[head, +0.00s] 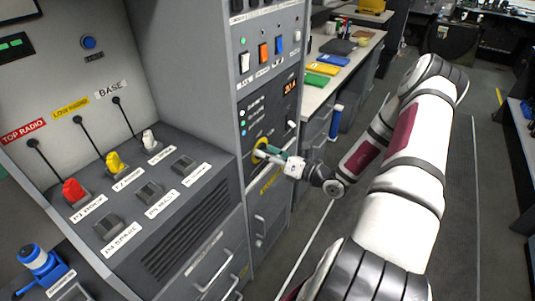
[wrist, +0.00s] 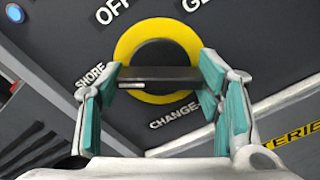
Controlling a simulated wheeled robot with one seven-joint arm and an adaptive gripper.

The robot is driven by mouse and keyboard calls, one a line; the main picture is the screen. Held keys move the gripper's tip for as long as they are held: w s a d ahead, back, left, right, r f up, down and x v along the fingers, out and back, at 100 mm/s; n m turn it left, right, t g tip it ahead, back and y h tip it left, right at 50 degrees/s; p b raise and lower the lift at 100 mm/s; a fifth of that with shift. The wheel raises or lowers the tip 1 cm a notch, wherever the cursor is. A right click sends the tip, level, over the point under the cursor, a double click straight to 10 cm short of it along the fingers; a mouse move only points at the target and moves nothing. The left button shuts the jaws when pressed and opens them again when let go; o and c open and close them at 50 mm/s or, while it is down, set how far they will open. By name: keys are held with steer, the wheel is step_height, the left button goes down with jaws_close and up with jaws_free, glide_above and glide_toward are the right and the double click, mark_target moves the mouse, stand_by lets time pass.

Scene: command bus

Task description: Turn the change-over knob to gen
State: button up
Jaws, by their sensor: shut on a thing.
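The change-over knob (wrist: 160,76) is a dark bar on a black disc inside a yellow ring (wrist: 124,50). A short white mark shows at the bar's left end, on the side of the SHORE label (wrist: 91,74). OFF (wrist: 112,10) and a partly cut-off GE label (wrist: 190,4) lie above the ring. My gripper (wrist: 161,73) is shut on the knob, with a teal-padded finger at each end of the bar. In the head view the yellow ring (head: 260,150) shows on the cabinet front, partly hidden by my gripper (head: 269,155).
Above the knob are rocker switches (head: 263,53) and a lit display (head: 290,87). A console with red (head: 73,190), yellow (head: 113,162) and white plugs (head: 149,139) stands to the left. A desk (head: 316,93) with coloured folders is behind. Floor is open at right.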

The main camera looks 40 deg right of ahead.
steer(key=m+p, duration=0.1)
steer(key=m, duration=0.5)
steer(key=m+p, duration=0.1)
steer(key=m, duration=1)
steer(key=shift+m+p, duration=0.3)
steer(key=shift+p, duration=0.1)
steer(key=m, duration=0.5)
steer(key=shift+m, duration=0.3)
steer(key=o, duration=1.2)
steer(key=shift+c, duration=0.2)
